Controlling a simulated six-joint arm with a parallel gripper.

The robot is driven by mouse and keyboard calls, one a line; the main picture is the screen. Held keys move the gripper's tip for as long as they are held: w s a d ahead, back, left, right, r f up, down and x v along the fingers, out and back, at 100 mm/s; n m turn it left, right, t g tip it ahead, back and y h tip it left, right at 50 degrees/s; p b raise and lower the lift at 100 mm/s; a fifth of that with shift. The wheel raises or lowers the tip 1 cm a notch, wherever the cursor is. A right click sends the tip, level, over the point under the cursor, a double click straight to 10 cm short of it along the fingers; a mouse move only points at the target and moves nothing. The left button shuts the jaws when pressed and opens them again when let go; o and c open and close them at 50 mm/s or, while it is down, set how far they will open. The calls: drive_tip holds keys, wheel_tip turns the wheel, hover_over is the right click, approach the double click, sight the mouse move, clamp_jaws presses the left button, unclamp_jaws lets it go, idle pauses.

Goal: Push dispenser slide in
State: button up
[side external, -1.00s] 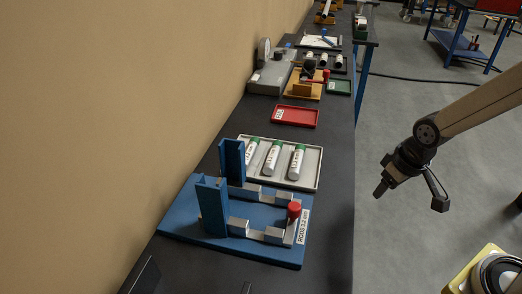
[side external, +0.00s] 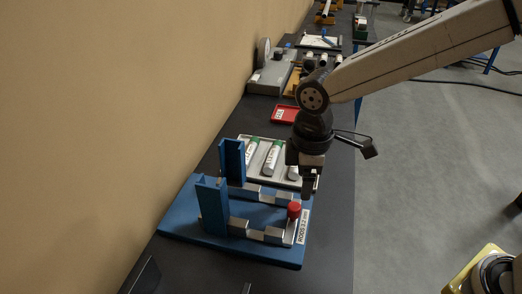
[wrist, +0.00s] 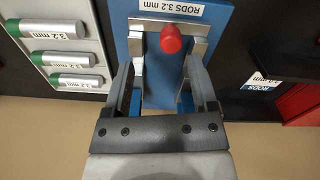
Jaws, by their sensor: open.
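The rod dispenser has a blue base (side external: 190,226) with two upright blue channels (side external: 211,205) and a label reading "RODS 3.2 mm". Its grey metal slide (side external: 262,234) carries a red knob (side external: 294,210) at the right end, near the label. The knob also shows in the wrist view (wrist: 171,40), beyond and roughly between my fingers. My gripper (side external: 310,193) is open and empty. It hangs pointing down, appearing just above and slightly right of the knob. In the wrist view my gripper (wrist: 162,66) has its two fingers apart, with the slide showing between them.
A pale tray (side external: 246,180) with several green-capped tubes lies behind the dispenser, partly hidden by my gripper. A red tray (side external: 283,115) lies farther back. The wall runs along the left. The bench's right front is clear.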

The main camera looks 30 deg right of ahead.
sight(294, 205)
drive_tip(key=shift+a+r+n, duration=0.2)
drive_tip(key=shift+a+n, duration=0.05)
drive_tip(key=shift+a, duration=0.3)
drive_tip(key=shift+a+r+n, duration=0.15)
drive_tip(key=shift+a+n, duration=0.1)
drive_tip(key=shift+a, duration=0.25)
drive_tip(key=shift+f, duration=0.1)
drive_tip(key=shift+f, duration=3.85)
drive_tip(key=shift+c, duration=0.2)
clamp_jaws()
drive_tip(key=shift+r, duration=0.1)
